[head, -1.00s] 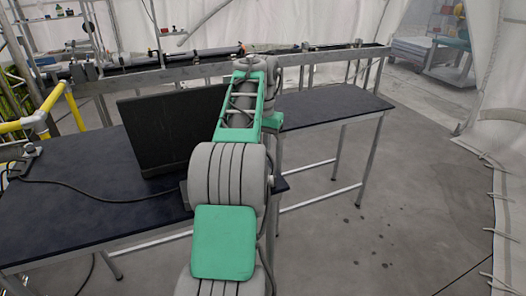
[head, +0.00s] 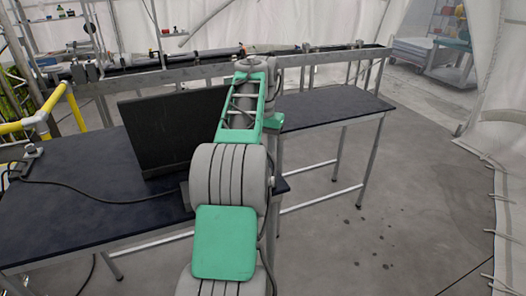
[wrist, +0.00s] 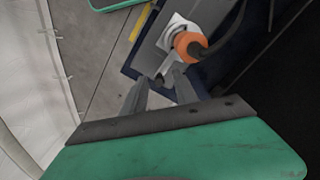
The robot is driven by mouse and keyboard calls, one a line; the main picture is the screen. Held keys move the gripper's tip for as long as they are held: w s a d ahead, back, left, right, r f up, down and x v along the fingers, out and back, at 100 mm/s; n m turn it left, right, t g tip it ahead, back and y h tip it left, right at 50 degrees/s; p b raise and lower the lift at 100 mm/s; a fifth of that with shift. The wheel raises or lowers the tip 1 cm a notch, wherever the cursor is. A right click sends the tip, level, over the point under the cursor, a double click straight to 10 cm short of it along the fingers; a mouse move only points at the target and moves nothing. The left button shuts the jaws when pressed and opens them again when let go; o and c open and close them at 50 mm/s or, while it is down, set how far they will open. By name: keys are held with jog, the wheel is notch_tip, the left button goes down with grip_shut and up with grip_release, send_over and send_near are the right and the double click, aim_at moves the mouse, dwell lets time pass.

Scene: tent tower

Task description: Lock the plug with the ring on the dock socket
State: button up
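In the wrist view an orange ring (wrist: 187,45) sits at the dock socket (wrist: 175,27), a pale metal fitting on a dark surface. A black cable (wrist: 225,42) runs into the ring; the plug itself is mostly hidden within it. A grey metal piece (wrist: 169,67) sticks out from below the ring toward my fingers. My gripper (wrist: 161,77) has its two fingers apart, with the end of this grey piece near or between the tips; I cannot tell whether they touch it. In the head view my arm and the dark panel hide the gripper, ring and socket.
A dark upright panel (head: 165,130) stands on the dark table (head: 75,205) beside my arm. A black cable (head: 100,198) lies across the tabletop. A metal rail (head: 190,72) runs behind. The floor at right (head: 400,210) is clear.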

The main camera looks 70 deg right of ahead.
jog(key=shift+r, duration=0.1)
notch_tip(320, 180, up, 8)
jog(key=p, duration=0.6)
jog(key=shift+f+p, duration=0.2)
jog(key=shift+p, duration=0.15)
